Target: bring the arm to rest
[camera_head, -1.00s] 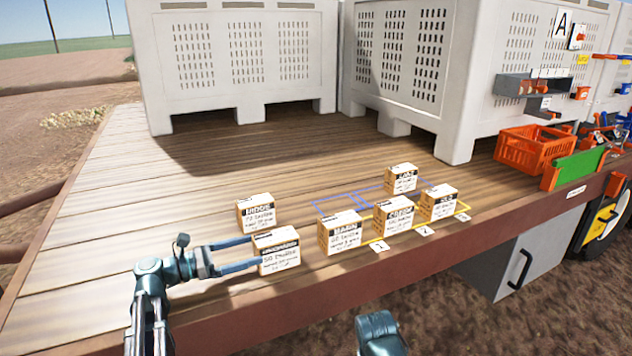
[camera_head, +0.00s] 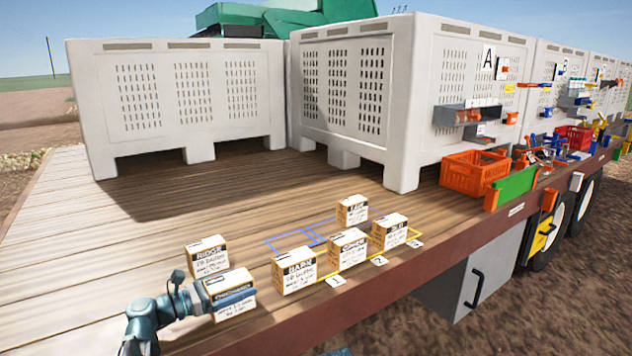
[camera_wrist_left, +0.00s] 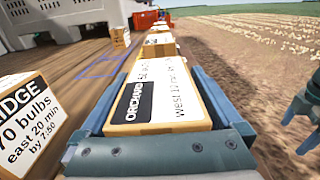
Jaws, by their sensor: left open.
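My left gripper (camera_head: 228,285) is open around the Orchard box (camera_head: 236,306) near the deck's front edge. One finger runs across its front face. In the left wrist view the two fingers (camera_wrist_left: 165,72) lie along both sides of the Orchard box (camera_wrist_left: 160,95); I cannot tell if they touch it. The box stands upright on the deck. The Ridge box (camera_head: 207,258) stands just behind it and shows at the left in the wrist view (camera_wrist_left: 28,125).
The Barn box (camera_head: 294,270) and two more boxes (camera_head: 347,250) (camera_head: 389,232) stand in a row by yellow outlines. Another box (camera_head: 352,210) stands behind, near blue outlines. Large pale bins (camera_head: 178,95) and an orange crate (camera_head: 474,172) are farther back. The left deck is clear.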

